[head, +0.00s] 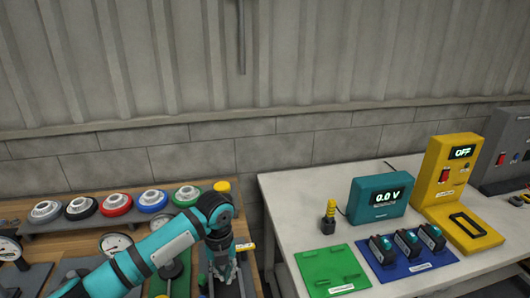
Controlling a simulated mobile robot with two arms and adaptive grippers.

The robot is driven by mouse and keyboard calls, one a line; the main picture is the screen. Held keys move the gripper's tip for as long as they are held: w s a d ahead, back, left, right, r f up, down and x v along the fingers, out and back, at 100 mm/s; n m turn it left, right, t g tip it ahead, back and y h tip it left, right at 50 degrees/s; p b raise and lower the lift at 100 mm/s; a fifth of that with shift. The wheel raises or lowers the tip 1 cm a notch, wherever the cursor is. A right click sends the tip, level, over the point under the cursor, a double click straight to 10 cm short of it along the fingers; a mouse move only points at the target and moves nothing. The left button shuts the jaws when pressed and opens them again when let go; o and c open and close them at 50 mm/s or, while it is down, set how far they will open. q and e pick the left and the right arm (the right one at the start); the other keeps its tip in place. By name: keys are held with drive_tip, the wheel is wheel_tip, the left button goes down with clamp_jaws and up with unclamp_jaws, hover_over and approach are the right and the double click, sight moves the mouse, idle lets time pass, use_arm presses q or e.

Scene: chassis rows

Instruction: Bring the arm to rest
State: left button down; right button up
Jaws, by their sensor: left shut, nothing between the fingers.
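My left arm, teal with grey and black bands, comes in from the lower left and bends down at the wrist. My left gripper (226,275) points down over the right end of the wooden bench (80,239). It is shut and nothing shows in it. What lies directly beneath the fingertips is partly hidden by the gripper. My right gripper is out of view.
Several coloured round parts stand along the bench's back shelf, with gauges in front. On the white table (290,200) are a teal voltage display (378,198), a yellow unit (447,175), a green mat (330,268) and a blue mat (408,268) holding several modules.

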use_arm(q)
drive_tip(key=s+d+f+n, duration=0.1)
drive_tip(key=s+d+f, duration=0.1)
drive_tip(key=s+d+f+n+h, duration=0.1)
drive_tip(key=s+d+f+n, duration=0.1)
drive_tip(key=s, duration=0.1)
drive_tip(key=s+d+f+n, duration=0.2)
drive_tip(key=s, duration=0.1)
drive_tip(key=shift+s+d+h, duration=0.1)
drive_tip(key=shift+s+h, duration=0.05)
drive_tip(key=shift+h, duration=0.25)
drive_tip(key=s+a+f+n+t, duration=0.2)
drive_tip(key=s+a+n+t, duration=0.1)
drive_tip(key=s+n, duration=1.05)
drive_tip(key=s+a+n+y, duration=0.2)
drive_tip(key=s+a+n, duration=0.5)
drive_tip(key=a+n, duration=0.4)
wheel_tip(320, 180, down, 26)
drive_tip(key=s+d, duration=0.1)
drive_tip(key=s, duration=0.1)
drive_tip(key=s+a+f+g, duration=0.2)
drive_tip(key=s+f, duration=1.2)
drive_tip(key=s, duration=0.2)
drive_tip(key=shift+s+a+f, duration=0.25)
drive_tip(key=shift+a+f, duration=0.05)
drive_tip(key=shift+f, duration=0.1)
